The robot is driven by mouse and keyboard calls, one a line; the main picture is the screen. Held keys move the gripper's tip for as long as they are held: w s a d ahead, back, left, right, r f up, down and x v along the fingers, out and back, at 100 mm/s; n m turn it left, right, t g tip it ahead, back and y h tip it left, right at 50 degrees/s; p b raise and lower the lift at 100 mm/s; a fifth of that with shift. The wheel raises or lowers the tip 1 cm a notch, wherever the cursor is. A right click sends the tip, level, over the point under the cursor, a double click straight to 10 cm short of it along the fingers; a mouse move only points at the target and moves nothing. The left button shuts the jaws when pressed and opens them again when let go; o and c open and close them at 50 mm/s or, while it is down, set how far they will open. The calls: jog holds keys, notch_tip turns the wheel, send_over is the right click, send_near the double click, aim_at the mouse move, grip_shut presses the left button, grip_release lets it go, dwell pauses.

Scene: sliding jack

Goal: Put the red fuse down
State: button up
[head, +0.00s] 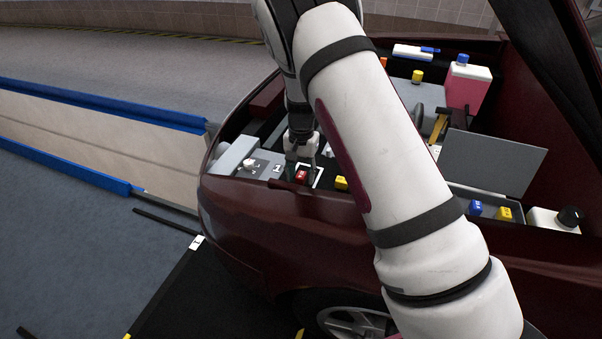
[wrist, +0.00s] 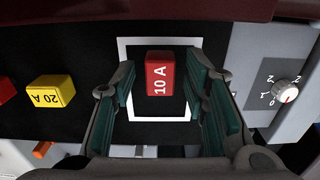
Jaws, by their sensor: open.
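The red fuse (wrist: 159,74), marked 10 A, sits on the dark surface inside a white square outline (wrist: 158,118) in the wrist view. It also shows in the head view (head: 301,175). My gripper (wrist: 162,100) is open, with one green-padded finger on each side of the fuse. Gaps show between the fuse and both fingers, so it is not gripped. In the head view my gripper (head: 302,160) is above and around the fuse, partly hidden by my arm. Whether the fuse's underside touches the surface is hard to tell.
A yellow 20 A fuse (wrist: 50,92) lies left of the outline in the wrist view, with another red piece (wrist: 5,89) at the edge. A grey box with a white dial (wrist: 286,92) stands close on the right. The car's dark red body edge (head: 290,205) borders the bay.

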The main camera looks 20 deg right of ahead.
aim_at(301, 174)
notch_tip(301, 174, up, 12)
jog(key=s+r+n+y, duration=0.1)
jog(key=s+r, duration=0.7)
jog(key=r, duration=0.2)
jog(key=s+r+n+t, duration=0.1)
jog(key=s+r, duration=0.3)
jog(key=s, duration=0.2)
jog(key=s+r+n, duration=0.1)
jog(key=s+r, duration=0.2)
jog(key=s, duration=0.3)
jog(key=s+d+n+t+h, duration=0.1)
jog(key=s+n, duration=0.3)
jog(key=s, duration=1.6)
jog(key=shift+s+d+f+t, duration=0.15)
jog(key=shift+s+f+t, duration=0.1)
jog(key=shift+t, duration=0.15)
